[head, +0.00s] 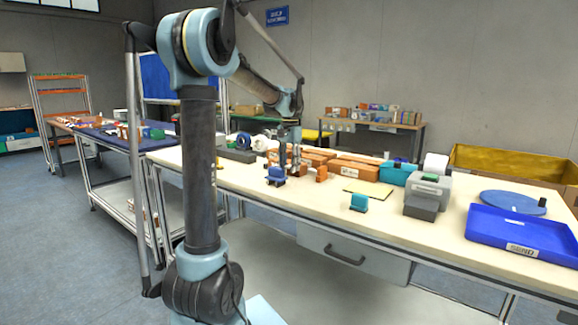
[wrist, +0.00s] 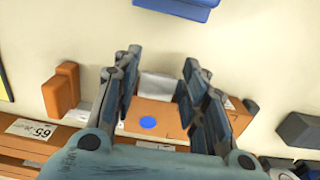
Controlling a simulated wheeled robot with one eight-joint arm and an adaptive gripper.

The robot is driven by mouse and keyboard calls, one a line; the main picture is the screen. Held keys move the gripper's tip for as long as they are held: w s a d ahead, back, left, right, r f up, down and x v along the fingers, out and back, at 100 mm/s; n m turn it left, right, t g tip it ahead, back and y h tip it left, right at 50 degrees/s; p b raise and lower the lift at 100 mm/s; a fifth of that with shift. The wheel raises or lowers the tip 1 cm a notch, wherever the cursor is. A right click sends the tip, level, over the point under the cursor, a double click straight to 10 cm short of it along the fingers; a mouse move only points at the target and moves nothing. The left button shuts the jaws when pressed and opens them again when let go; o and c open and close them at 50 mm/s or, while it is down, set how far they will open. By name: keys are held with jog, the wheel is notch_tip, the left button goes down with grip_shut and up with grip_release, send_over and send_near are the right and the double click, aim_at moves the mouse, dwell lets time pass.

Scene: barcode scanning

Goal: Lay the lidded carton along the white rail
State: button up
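My gripper (wrist: 160,80) is open, its two fingers apart above a brown carton (wrist: 178,112) with a blue dot and a pale patch. The carton extends past the right finger, and I cannot tell whether the fingers touch it. In the head view my gripper (head: 296,166) is low over the table, among brown cartons (head: 357,170). Which carton is the lidded one is not clear. I cannot make out the white rail for certain in either view.
An orange-brown block (wrist: 62,90) stands beside the gripper. A labelled carton (wrist: 35,131) lies near it. A blue item (head: 275,175) is in front. A teal item (head: 358,202), grey device (head: 428,193) and blue tray (head: 522,237) stand rightward. The table's front strip is mostly clear.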

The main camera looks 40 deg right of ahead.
dwell(0.3)
notch_tip(320, 180, up, 12)
jog(key=shift+d, duration=0.15)
dwell(0.4)
jog(key=a+f+n+t, duration=0.1)
jog(key=a+f+n, duration=0.25)
jog(key=a, duration=1.05)
jog(key=a+f+n, duration=0.3)
jog(key=a+f, duration=0.1)
jog(key=a, duration=1.1)
jog(key=s+a+f+n, duration=0.4)
jog(key=s+a+f, duration=0.3)
jog(key=a+f, duration=0.2)
jog(key=s+a+f+n+t, duration=0.1)
jog(key=s+a+f+n, duration=0.3)
jog(key=s+a+f, duration=0.3)
notch_tip(320, 180, down, 6)
jog(key=a, duration=0.2)
jog(key=shift+s+a+r, duration=0.15)
jog(key=shift+a+r, duration=0.1)
jog(key=shift+a, duration=0.1)
jog(key=shift+n, duration=0.25)
